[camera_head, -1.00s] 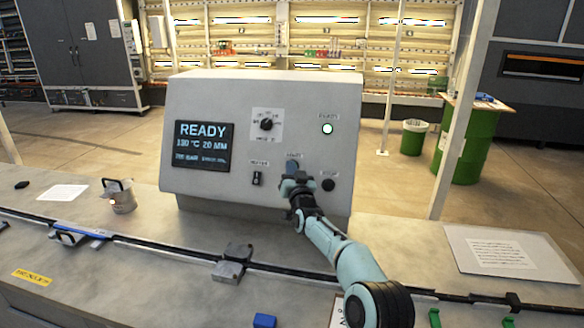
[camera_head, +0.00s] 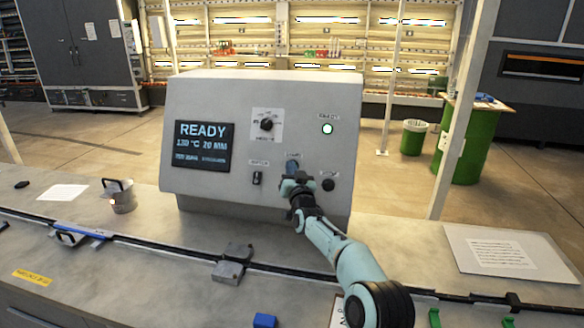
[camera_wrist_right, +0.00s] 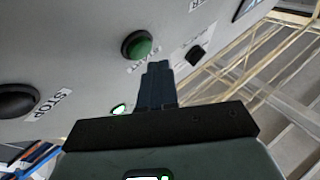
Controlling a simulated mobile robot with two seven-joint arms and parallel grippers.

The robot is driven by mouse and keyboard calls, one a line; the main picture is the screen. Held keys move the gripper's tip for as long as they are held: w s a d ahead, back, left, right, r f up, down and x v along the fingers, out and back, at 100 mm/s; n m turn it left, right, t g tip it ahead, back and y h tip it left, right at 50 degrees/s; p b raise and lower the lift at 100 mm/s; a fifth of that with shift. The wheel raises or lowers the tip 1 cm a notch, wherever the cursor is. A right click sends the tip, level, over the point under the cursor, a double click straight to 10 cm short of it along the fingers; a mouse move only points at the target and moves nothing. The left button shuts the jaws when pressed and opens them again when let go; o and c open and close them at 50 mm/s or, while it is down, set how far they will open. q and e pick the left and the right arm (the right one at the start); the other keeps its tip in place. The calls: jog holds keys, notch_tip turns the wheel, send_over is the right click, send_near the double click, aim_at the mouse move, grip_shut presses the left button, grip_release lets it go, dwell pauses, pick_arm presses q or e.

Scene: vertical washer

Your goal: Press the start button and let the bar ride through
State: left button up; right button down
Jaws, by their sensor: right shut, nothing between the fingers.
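The grey control box (camera_head: 210,95) stands on the bench; its display (camera_head: 203,146) reads READY, 130 °C, 20 MM. In the right wrist view the green start button (camera_wrist_right: 138,44) sticks out of the panel; in the head view my gripper hides it. My right gripper (camera_head: 292,168) is shut and empty in front of the panel below the start label. In the wrist view its fingertips (camera_wrist_right: 158,68) are beside the green button; contact cannot be told. A blue bar-like piece (camera_head: 82,230) lies by the rail (camera_head: 170,250) at left. My left gripper is out of view.
A rotary knob (camera_head: 266,124), a switch (camera_head: 257,178) and a lit lamp (camera_head: 327,129) share the panel.

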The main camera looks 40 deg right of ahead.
jog(key=shift+w+d+f, duration=0.25)
jog(key=shift+d, duration=0.05)
jog(key=shift+w+d+f+p, duration=0.2)
jog(key=shift+w+d+p, duration=0.1)
jog(key=shift+d+p, duration=0.05)
dwell(1.1)
jog(key=shift+s+a+r+b, duration=0.4)
jog(key=shift+s+a+b, duration=0.2)
jog(key=shift+a+b, duration=0.1)
